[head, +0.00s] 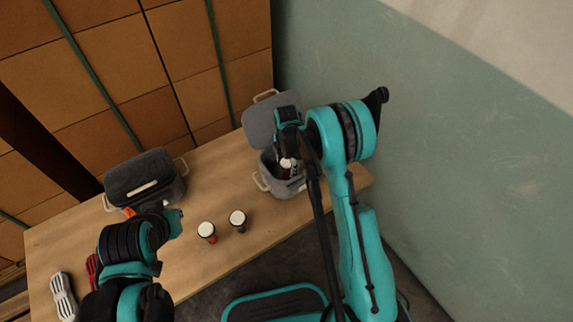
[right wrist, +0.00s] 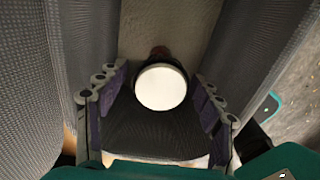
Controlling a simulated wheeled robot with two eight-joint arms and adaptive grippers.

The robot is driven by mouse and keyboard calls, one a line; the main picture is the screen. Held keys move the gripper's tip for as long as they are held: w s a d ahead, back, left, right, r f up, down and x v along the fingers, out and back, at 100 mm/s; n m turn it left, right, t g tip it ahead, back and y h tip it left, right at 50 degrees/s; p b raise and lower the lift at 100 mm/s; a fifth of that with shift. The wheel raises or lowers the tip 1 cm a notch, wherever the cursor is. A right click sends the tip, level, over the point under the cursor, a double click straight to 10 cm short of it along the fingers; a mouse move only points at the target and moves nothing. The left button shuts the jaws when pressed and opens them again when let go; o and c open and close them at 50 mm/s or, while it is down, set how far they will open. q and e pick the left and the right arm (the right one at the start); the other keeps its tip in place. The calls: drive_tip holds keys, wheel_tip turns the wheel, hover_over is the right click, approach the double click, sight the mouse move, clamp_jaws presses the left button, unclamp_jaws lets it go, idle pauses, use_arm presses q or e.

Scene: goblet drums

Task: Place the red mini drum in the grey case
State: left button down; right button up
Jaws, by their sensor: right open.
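The grey case (head: 287,187) stands open at the right part of the table, its lid raised at the back. A small drum with a white head (head: 287,163) is inside it and looks dark red, so I take it for the red mini drum. In the right wrist view, the drum's round white head (right wrist: 161,87) faces the camera between grey fabric walls. My right gripper (right wrist: 160,80) is open, with a finger on each side of the drum and visible gaps. My left gripper (head: 172,222) is over the table's left part; its fingers are not clear.
Two other small drums, one orange-brown (head: 207,232) and one dark (head: 238,221), stand mid-table. A red item (head: 93,266) and a white slatted item (head: 63,296) lie front left. A green wall (head: 450,150) rises at the right.

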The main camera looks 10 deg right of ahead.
wheel_tip(320, 180, up, 11)
drive_tip(key=p, duration=0.4)
drive_tip(key=s+d+r+m+t, duration=0.1)
drive_tip(key=s+r+m+t, duration=0.1)
drive_tip(key=s+r+m, duration=0.45)
drive_tip(key=s+d+r+m+t, duration=0.1)
drive_tip(key=s+r+m, duration=0.2)
drive_tip(key=r, duration=0.7)
drive_tip(key=s+r+m+t, duration=0.3)
drive_tip(key=s+m, duration=0.9)
drive_tip(key=s, duration=0.4)
drive_tip(key=shift+d+m+t+p, duration=0.35)
drive_tip(key=shift+d+t+p, duration=0.1)
drive_tip(key=shift+t, duration=0.15)
